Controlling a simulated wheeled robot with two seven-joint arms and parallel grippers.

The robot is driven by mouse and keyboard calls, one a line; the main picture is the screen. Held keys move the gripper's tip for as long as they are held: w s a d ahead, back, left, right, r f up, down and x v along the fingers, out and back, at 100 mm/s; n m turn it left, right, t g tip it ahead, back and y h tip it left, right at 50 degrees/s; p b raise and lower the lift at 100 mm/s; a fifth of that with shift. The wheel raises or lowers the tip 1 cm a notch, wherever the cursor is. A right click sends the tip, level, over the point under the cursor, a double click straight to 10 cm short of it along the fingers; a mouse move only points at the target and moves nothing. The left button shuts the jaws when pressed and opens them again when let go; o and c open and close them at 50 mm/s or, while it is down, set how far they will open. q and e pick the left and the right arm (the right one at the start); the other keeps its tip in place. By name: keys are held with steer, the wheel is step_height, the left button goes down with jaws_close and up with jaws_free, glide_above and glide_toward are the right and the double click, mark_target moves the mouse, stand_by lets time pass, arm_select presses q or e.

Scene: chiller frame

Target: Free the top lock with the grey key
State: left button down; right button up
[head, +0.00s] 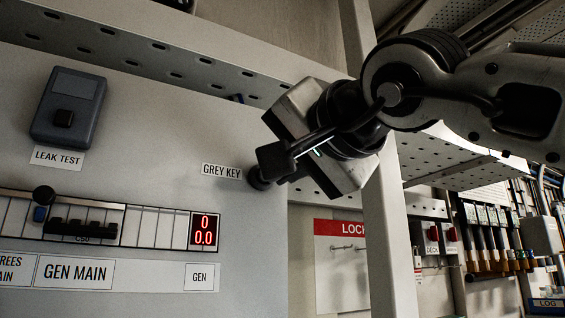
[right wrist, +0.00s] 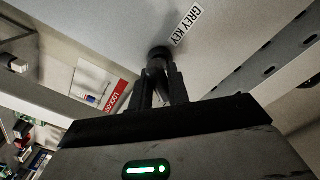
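The GREY KEY label (head: 221,171) is on the pale panel, and it also shows in the right wrist view (right wrist: 187,24). Beside it a dark round key head (head: 258,179) sits at the panel's right edge. My right gripper (head: 272,165) is at this key. In the right wrist view its two dark fingers (right wrist: 160,82) stand close on either side of the key head (right wrist: 157,57) and appear shut on it. The fingers partly hide the key. I cannot make out a top lock in either view. My left gripper is not in view.
A perforated beam (head: 150,52) crosses above. A pale upright post (head: 385,240) and a red-headed LOCK board (head: 340,262) stand right of the panel.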

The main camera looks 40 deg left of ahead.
steer(key=shift+f+m+b, duration=0.1)
steer(key=shift+m+b, duration=0.2)
steer(key=shift+m, duration=1.1)
steer(key=shift+m+b, duration=0.6)
steer(key=shift+m, duration=0.8)
